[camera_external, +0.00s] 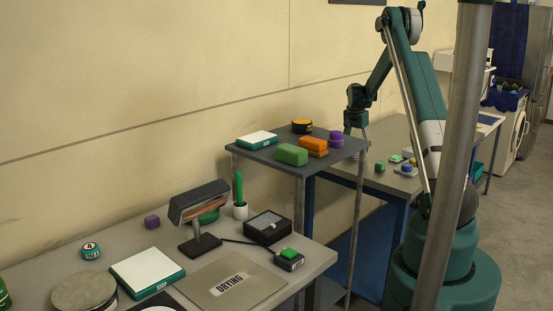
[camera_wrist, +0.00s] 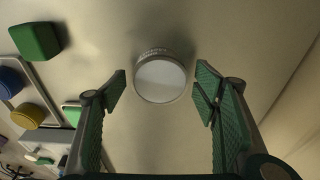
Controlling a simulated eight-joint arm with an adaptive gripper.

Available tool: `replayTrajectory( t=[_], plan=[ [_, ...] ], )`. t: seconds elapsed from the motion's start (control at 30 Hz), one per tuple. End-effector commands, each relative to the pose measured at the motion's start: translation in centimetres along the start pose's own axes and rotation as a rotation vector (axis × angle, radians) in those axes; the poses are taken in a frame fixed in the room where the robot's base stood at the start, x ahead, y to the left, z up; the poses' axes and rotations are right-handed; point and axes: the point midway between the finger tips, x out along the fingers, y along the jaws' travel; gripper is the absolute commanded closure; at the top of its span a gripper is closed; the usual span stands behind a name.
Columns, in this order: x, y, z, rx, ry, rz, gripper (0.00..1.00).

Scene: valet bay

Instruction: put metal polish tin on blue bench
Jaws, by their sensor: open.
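A round tin (camera_wrist: 160,80) with a pale lid and lettering on its side, probably the metal polish tin, stands on a pale surface in the wrist view. My gripper (camera_wrist: 160,92) is open, with one green-padded finger on each side of the tin and visible gaps between. In the external view my gripper (camera_external: 356,130) points down over the back table (camera_external: 385,140), which has a grey top and blue frame. The tin does not show clearly there. A raised blue-grey stand (camera_external: 265,153) is in front; I cannot tell which one is the blue bench.
The stand holds a white-and-green box (camera_external: 257,139), green block (camera_external: 291,155), orange blocks (camera_external: 314,145), orange-black tin (camera_external: 302,126) and purple pieces (camera_external: 336,140). A green block (camera_wrist: 35,40) and yellow disc (camera_wrist: 28,116) lie left of the tin. A pole (camera_external: 452,150) crosses the external view.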

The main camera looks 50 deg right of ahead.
Motion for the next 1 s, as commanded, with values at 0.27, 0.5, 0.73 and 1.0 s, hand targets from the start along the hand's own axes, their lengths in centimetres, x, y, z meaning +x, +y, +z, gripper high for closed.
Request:
replayTrajectory(
  t=[0.27,0.5,0.73,1.0],
  plan=[
    [-3.6,0.0,0.0,0.000,0.000,0.000,0.40],
    [-7.5,0.0,0.1,0.000,0.000,0.000,0.40],
    [-10.2,0.0,0.1,0.000,0.000,0.000,0.40],
    [-11.2,0.0,0.0,0.000,0.000,0.000,0.40]
  ],
)
